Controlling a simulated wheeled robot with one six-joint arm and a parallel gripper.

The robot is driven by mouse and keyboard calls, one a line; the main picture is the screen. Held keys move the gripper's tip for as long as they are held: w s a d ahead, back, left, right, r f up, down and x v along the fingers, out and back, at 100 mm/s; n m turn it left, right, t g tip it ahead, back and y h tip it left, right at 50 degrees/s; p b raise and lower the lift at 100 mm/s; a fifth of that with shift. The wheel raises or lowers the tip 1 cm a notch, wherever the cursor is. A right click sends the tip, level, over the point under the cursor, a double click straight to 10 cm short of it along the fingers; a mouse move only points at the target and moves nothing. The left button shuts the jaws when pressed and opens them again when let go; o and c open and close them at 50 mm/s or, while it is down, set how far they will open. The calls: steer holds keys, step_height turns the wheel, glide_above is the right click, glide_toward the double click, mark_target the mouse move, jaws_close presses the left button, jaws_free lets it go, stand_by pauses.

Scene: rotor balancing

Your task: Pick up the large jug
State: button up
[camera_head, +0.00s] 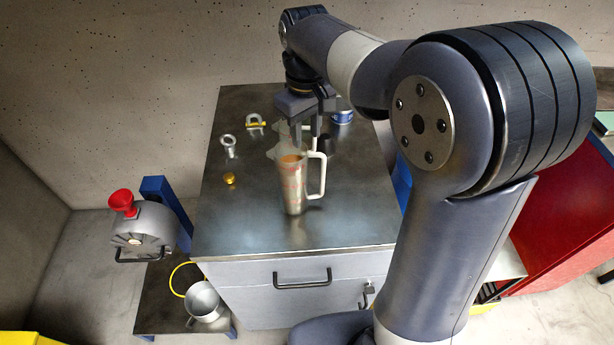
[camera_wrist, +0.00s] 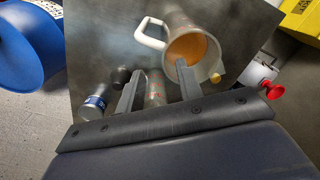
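The large jug (camera_head: 292,190) is a tall, pale, translucent measuring jug with red markings, a white handle and orange contents. It stands upright near the middle of the metal bench top (camera_head: 340,232), its handle towards the right. In the wrist view the jug (camera_wrist: 183,18) is seen from above, past the fingers. My gripper (camera_head: 306,138) points down just behind the jug's rim. Its fingers are apart in the wrist view (camera_wrist: 160,68). A pale cylinder with reddish marks (camera_wrist: 155,90) shows between them; I cannot tell whether they touch it.
A blue-labelled can (camera_head: 342,117) stands at the back right of the bench. A shackle (camera_head: 256,123), an eye bolt (camera_head: 228,146) and a brass piece (camera_head: 229,179) lie left. A metal pot (camera_head: 203,300) sits lower. The bench front is clear.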

mark_target(305, 163)
steer(key=f, duration=0.5)
steer(key=s+f+p, duration=0.1)
steer(key=f, duration=0.2)
steer(key=shift+a+f, duration=0.15)
steer(key=shift+a, duration=0.05)
steer(key=shift+f, duration=0.3)
steer(key=shift+c, duration=0.3)
jaws_close()
stand_by(0.6)
